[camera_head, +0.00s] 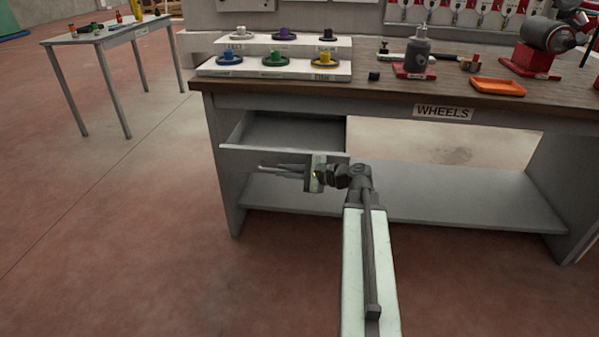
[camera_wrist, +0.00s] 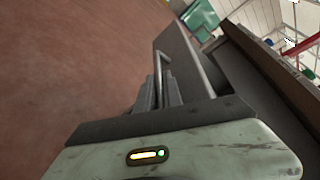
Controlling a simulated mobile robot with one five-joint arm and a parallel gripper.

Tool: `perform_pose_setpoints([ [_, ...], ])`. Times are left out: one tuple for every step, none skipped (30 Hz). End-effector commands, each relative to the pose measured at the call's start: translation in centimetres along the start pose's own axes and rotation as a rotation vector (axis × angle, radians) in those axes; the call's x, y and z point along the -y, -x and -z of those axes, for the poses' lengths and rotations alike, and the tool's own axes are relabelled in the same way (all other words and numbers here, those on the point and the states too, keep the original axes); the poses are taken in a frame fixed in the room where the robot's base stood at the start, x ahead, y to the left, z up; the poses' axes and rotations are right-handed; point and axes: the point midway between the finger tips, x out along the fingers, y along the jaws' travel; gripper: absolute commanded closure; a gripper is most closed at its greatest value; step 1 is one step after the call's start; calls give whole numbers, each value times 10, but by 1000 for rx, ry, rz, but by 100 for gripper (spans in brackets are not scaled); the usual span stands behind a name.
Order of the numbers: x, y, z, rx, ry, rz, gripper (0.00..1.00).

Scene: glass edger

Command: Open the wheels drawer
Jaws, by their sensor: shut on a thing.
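The wheels drawer (camera_head: 285,134) is a grey drawer under the left part of the bench top, and it stands pulled out with its inside showing empty. In the wrist view its front panel (camera_wrist: 182,58) rises beyond my fingers, with a bar handle (camera_wrist: 163,62) on it. My gripper (camera_head: 283,169) is at the drawer front, shut on the handle. In the wrist view my gripper (camera_wrist: 160,92) has its fingers around the near end of the handle, which they partly hide.
A workbench (camera_head: 400,86) carries a WHEELS label (camera_head: 443,113), a white rack (camera_head: 275,68) of coloured wheels and an orange tray (camera_head: 498,87). A lower shelf (camera_head: 450,205) runs below the drawer. A side table (camera_head: 110,36) stands at left. The floor in front is clear.

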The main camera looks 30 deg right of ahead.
Motion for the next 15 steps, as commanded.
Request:
perform_pose_setpoints([
  [0,-2,0,-4,0,1,100],
  [0,-3,0,-4,1,0,100],
  [0,-5,-1,-4,1,0,100],
  [0,-5,-1,-4,1,0,100],
  [0,-6,-1,-4,1,0,100],
  [0,-6,-2,-4,1,0,100],
  [0,-6,-2,-4,1,0,100],
  [0,-7,-2,-4,1,0,100],
  [0,-7,-2,-4,0,0,100],
  [0,-6,-2,-3,0,0,100],
  [0,-6,-2,-3,0,0,100],
  [0,-6,-2,-3,0,0,100],
  [0,-6,-2,-3,0,0,100],
  [0,-6,-2,-3,0,0,100],
  [0,-6,-1,-3,0,0,100],
])
